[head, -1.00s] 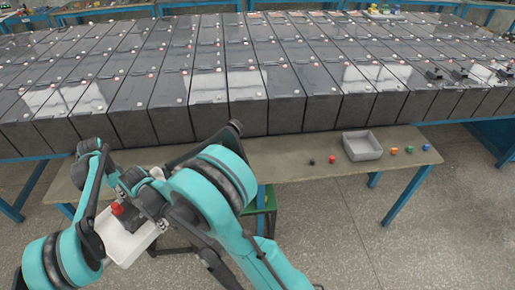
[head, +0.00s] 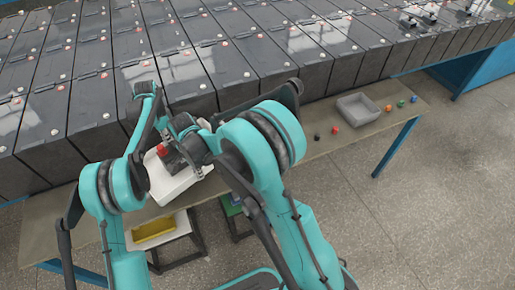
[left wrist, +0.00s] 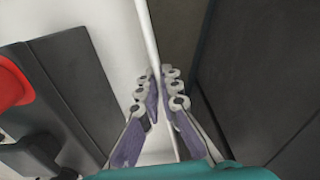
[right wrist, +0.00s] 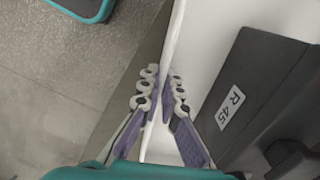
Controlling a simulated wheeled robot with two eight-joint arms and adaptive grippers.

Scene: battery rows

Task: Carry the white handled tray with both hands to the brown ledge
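The white tray (head: 172,188) shows low at centre-left in the head view, partly hidden by my arms, and appears over the brown ledge (head: 320,145). A dark block with a red part (head: 163,150) lies in it. In the left wrist view my left gripper (left wrist: 163,80) is closed around the tray's thin white rim, with the dark block and red part to the left. In the right wrist view my right gripper (right wrist: 160,82) is closed on the opposite rim, beside the dark block labelled R 45 (right wrist: 240,100). Any gap between tray and ledge is unclear.
Rows of dark batteries (head: 200,75) stand behind the ledge. A grey bin (head: 358,110) and several small coloured pieces sit on the ledge's right part. Below the ledge are a stool with a yellow item (head: 154,230) and a green object (head: 231,205). The ledge's right-middle has bare room.

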